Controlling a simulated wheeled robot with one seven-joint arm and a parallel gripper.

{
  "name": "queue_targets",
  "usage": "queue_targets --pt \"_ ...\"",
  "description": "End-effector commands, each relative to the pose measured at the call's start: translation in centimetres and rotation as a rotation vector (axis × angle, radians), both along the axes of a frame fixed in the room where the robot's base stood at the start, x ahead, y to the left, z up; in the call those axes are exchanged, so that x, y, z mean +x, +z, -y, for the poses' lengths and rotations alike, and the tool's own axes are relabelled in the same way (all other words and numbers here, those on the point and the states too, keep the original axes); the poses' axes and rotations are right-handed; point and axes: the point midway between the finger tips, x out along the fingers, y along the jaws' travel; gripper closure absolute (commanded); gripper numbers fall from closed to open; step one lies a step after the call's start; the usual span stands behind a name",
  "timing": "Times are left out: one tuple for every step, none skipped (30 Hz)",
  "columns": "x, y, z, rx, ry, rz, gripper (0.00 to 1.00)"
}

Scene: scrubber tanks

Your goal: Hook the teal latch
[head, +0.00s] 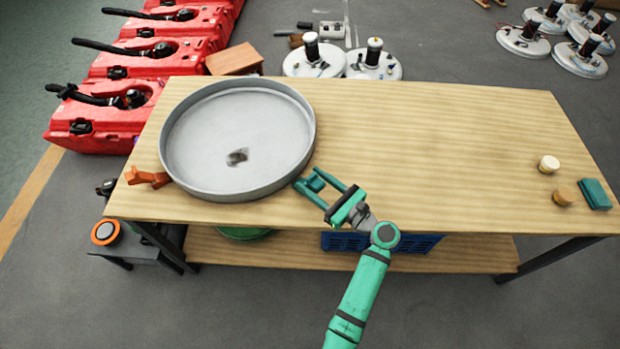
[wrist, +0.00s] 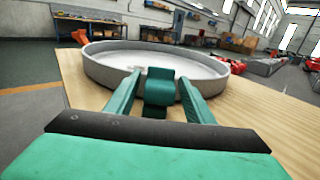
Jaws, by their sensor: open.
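The teal latch (wrist: 160,92) sticks out from the near side of a round grey tank (head: 238,110); the tank also fills the middle of the wrist view (wrist: 110,74). My gripper (head: 308,178) is at the tank's lower right rim, low over the tabletop. In the wrist view my gripper (wrist: 158,77) is open, with one finger on each side of the latch. I cannot tell whether either finger touches it. In the head view the latch (head: 314,184) is small and partly hidden among my teal fingers, so its hooked state is unclear.
An orange latch (head: 148,178) sits at the tank's left side. A dark smudge (head: 237,157) marks the tank floor. The wooden table (head: 440,150) is clear in the middle right. Two round knobs (head: 549,164) (head: 563,196) and a teal block (head: 595,194) lie at its right end.

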Motion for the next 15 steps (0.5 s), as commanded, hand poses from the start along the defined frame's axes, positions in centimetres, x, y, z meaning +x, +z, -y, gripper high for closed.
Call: queue_targets --pt "0.31 0.00 -0.47 0.000 0.003 0.000 0.52" --pt "0.45 0.00 -0.65 0.000 0.003 0.000 0.52" --pt "0.62 -0.01 -0.84 0.000 0.003 0.000 0.52" --pt "0.71 -0.02 -0.94 0.000 0.002 0.000 0.52" --pt "0.79 -0.02 -1.01 0.000 0.002 0.000 0.52" --pt "0.86 -0.02 -1.08 0.000 0.001 0.000 0.52" --pt "0.88 -0.02 -1.11 0.000 0.001 0.000 0.52" --pt "0.90 -0.02 -1.14 0.000 0.001 0.000 0.52" --pt "0.92 -0.02 -1.15 0.000 0.001 0.000 0.52" --pt "0.91 -0.02 -1.14 0.000 0.001 0.000 0.52" --pt "0.91 -0.02 -1.14 0.000 0.001 0.000 0.52" --pt "0.90 -0.02 -1.14 0.000 0.001 0.000 0.52" --pt "0.90 -0.02 -1.14 0.000 0.001 0.000 0.52" --pt "0.90 -0.02 -1.14 0.000 0.001 0.000 0.52" --pt "0.90 -0.02 -1.13 0.000 0.001 0.000 0.59"
